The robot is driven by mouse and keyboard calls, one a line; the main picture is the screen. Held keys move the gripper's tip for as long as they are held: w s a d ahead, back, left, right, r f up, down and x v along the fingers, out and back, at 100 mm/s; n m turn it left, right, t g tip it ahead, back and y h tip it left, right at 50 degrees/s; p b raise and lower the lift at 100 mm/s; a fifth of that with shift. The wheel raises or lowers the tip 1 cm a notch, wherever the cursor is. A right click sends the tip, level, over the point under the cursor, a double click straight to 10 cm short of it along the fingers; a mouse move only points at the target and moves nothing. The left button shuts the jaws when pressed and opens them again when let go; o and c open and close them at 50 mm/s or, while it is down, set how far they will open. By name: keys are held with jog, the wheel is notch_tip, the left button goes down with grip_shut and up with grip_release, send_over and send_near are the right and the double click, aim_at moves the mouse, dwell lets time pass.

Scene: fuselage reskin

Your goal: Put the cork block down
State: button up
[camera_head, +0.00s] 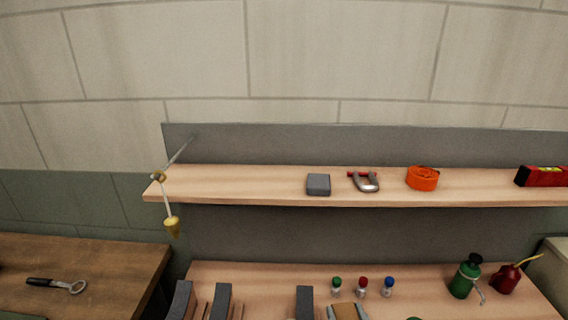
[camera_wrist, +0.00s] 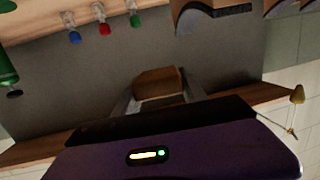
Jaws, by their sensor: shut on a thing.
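The cork block (camera_wrist: 158,80) is a brown block between the two fingers of my gripper (camera_wrist: 160,92) in the wrist view. My gripper is shut on it. In the wrist view the block shows in front of a grey panel; I cannot tell whether its far side touches anything. In the head view, a tan piece with grey edges at the bottom edge appears to be the same cork block (camera_head: 347,312), cut off by the frame. It lies over the lower wooden bench (camera_head: 260,275).
Small bottles with green, red and blue caps (camera_head: 362,287) stand behind the block. Grey upright pieces (camera_head: 304,302) stand to its left. A green can (camera_head: 464,277) and red oiler (camera_head: 506,278) are at right. The upper shelf (camera_head: 250,183) holds several items; a plumb bob (camera_head: 172,226) hangs at its left end.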

jog(key=shift+m+h, duration=0.5)
jog(key=shift+h, duration=0.2)
jog(key=s+d+f, duration=0.1)
jog(key=d+f, duration=0.1)
jog(key=s+d+f, duration=0.1)
jog(key=s+f, duration=0.1)
jog(key=f, duration=0.1)
jog(key=s+d+f, duration=0.2)
jog(key=shift+s+d+f, duration=0.15)
jog(key=shift+s+d, duration=0.05)
jog(key=shift+d, duration=0.15)
jog(key=shift+s+d, duration=0.15)
jog(key=shift+d, duration=0.1)
